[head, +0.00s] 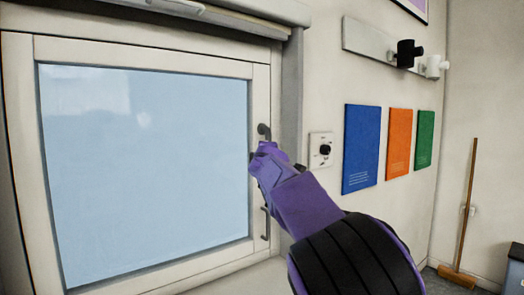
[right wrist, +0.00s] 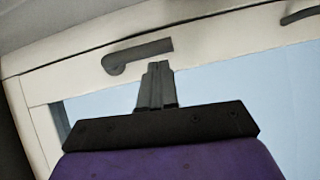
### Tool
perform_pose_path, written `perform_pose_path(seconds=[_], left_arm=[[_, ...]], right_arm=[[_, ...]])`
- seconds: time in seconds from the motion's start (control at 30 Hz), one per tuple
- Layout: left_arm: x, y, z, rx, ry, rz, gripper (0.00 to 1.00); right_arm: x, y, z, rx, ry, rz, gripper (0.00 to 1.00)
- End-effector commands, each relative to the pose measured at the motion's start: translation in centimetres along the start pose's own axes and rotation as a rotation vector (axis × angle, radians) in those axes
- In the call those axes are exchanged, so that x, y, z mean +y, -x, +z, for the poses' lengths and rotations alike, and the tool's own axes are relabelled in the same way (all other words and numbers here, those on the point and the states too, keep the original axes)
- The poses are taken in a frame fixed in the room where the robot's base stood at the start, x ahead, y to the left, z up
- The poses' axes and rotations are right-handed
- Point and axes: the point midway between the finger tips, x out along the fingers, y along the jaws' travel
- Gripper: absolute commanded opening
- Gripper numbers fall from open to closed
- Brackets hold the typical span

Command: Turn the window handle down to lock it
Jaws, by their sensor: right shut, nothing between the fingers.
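The dark window handle (head: 263,129) sits on the right side of the pale window frame (head: 262,95). In the head view my right gripper (head: 256,152) covers its lower part. In the right wrist view the handle (right wrist: 140,54) shows its round base and a lever lying along the frame, on the side towards a second grey bar; this matches pointing down. My right gripper (right wrist: 158,66) is shut and empty, its tips just beside the lever. I cannot tell whether they touch it. My left gripper is not in view.
The grey bar (head: 265,222) is on the frame below the handle. A white switch plate (head: 321,150) with a black knob is on the wall just right. Blue (head: 361,148), orange and green panels hang further right. A broom (head: 467,210) leans near the corner.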

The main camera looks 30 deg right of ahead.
Motion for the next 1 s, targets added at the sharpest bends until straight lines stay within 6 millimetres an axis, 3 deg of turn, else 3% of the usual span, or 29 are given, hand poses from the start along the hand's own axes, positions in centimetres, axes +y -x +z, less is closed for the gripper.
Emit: perform_pose_path(seconds=[0.03, 0.2, 0.4, 0.9, 1.0], left_arm=[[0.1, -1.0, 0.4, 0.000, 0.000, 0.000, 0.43], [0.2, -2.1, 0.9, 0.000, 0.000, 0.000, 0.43], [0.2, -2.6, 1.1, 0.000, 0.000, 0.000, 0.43], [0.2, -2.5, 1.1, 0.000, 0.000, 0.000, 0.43], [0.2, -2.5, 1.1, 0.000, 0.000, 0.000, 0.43]], right_arm=[[-0.3, 1.3, -0.1, 0.002, -0.002, 0.004, 0.00], [-0.2, 5.0, 0.0, 0.002, -0.001, 0.004, 0.00], [0.0, 7.3, 0.0, 0.001, 0.000, 0.002, 0.00], [0.1, 7.6, 0.0, 0.001, 0.000, 0.002, 0.00], [-0.7, 7.1, -0.1, 0.013, -0.033, -0.011, 0.00]])
